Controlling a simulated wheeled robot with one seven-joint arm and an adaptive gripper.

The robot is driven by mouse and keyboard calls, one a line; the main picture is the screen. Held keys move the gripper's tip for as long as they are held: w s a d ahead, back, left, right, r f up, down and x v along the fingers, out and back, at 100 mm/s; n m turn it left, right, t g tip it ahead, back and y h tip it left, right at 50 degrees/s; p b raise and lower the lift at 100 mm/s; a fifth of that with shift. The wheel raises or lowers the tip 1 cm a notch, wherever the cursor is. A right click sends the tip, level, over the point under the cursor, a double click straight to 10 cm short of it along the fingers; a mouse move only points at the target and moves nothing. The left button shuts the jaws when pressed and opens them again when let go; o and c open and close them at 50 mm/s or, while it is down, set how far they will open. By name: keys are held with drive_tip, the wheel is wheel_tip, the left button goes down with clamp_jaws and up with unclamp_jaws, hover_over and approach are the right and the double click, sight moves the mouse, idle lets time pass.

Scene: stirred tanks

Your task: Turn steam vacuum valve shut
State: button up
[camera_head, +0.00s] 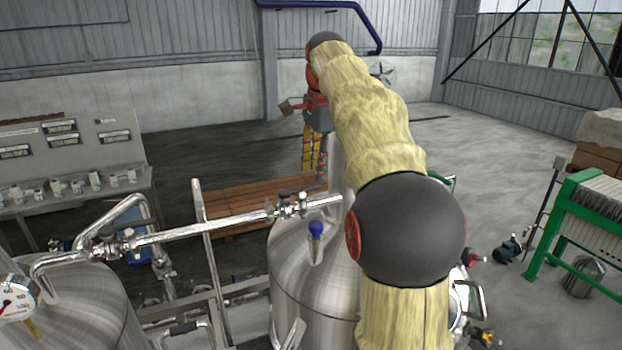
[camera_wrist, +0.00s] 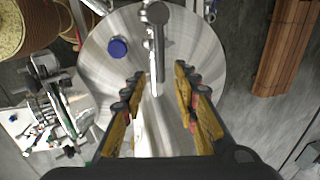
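A metal pipe (camera_head: 210,228) runs across the tank tops. It carries a valve with a dark handle (camera_head: 290,200) near the middle tank and another valve (camera_head: 128,245) at the left. No label shows which is the steam vacuum valve. My gripper (camera_head: 313,178) points down just above and behind the middle valve, with yellow fingers. In the wrist view my gripper (camera_wrist: 160,82) has its fingers spread apart, with nothing clearly held. A bright bar and pipe fitting (camera_wrist: 155,45) lie between and ahead of the fingertips over the tank top. I cannot tell whether they touch.
The middle steel tank (camera_head: 310,285) has a blue cap (camera_head: 316,228) close to the valve. A left tank (camera_head: 75,310) carries a gauge (camera_head: 15,298). A wooden platform (camera_head: 250,200) lies behind the pipe.

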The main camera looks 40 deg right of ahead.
sight(313, 186)
drive_tip(key=f, duration=0.2)
drive_tip(key=shift+w+f, duration=0.4)
drive_tip(key=shift+d+f, duration=0.1)
drive_tip(key=shift+f, duration=0.55)
drive_tip(key=shift+w+f, duration=0.1)
drive_tip(key=shift+f, duration=0.1)
drive_tip(key=c, duration=0.7)
clamp_jaws()
